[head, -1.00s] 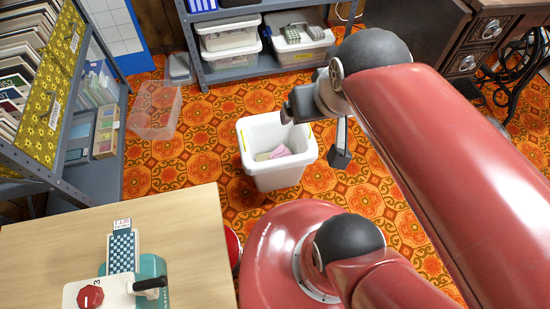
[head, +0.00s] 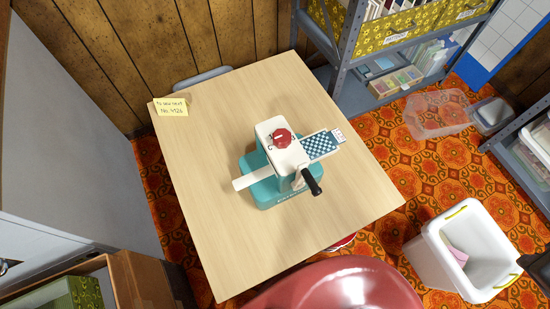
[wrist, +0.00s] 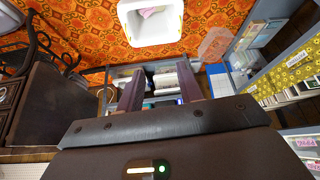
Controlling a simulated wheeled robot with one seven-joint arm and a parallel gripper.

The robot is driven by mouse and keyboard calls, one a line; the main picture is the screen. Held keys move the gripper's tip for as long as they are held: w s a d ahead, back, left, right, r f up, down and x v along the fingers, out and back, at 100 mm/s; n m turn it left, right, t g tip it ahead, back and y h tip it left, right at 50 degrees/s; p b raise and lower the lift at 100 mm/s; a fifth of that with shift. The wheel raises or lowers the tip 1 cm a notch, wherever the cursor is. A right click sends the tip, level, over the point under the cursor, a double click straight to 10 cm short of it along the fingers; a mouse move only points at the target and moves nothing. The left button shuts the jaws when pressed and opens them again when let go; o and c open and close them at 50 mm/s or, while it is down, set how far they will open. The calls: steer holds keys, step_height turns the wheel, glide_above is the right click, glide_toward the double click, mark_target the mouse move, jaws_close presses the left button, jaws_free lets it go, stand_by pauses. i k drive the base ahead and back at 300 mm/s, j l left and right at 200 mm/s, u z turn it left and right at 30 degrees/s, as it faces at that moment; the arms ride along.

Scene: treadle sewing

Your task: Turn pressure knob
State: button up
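The red pressure knob (head: 281,138) sits on top of the white head of a teal machine (head: 265,190) on the wooden table. A light mark shows on the knob. The knob is not in the wrist view. My gripper is away from the table, facing the floor and shelves.
A wooden table (head: 215,240) carries the machine and a yellow handwritten note (head: 171,107). A white bin (head: 440,262) stands on the patterned floor at right. Grey shelves (head: 352,50) stand behind. The tabletop around the machine is clear.

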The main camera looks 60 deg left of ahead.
mark_target(281, 139)
steer(key=u, duration=0.45)
steer(key=k+l+u, duration=0.1)
steer(key=u, duration=0.8)
steer(key=k+u, duration=0.1)
steer(key=u, duration=0.8)
steer(key=z, duration=0.45)
steer(key=l, duration=0.3)
steer(key=i+l+z, duration=0.1)
steer(key=i+l, duration=0.05)
steer(key=l, duration=0.1)
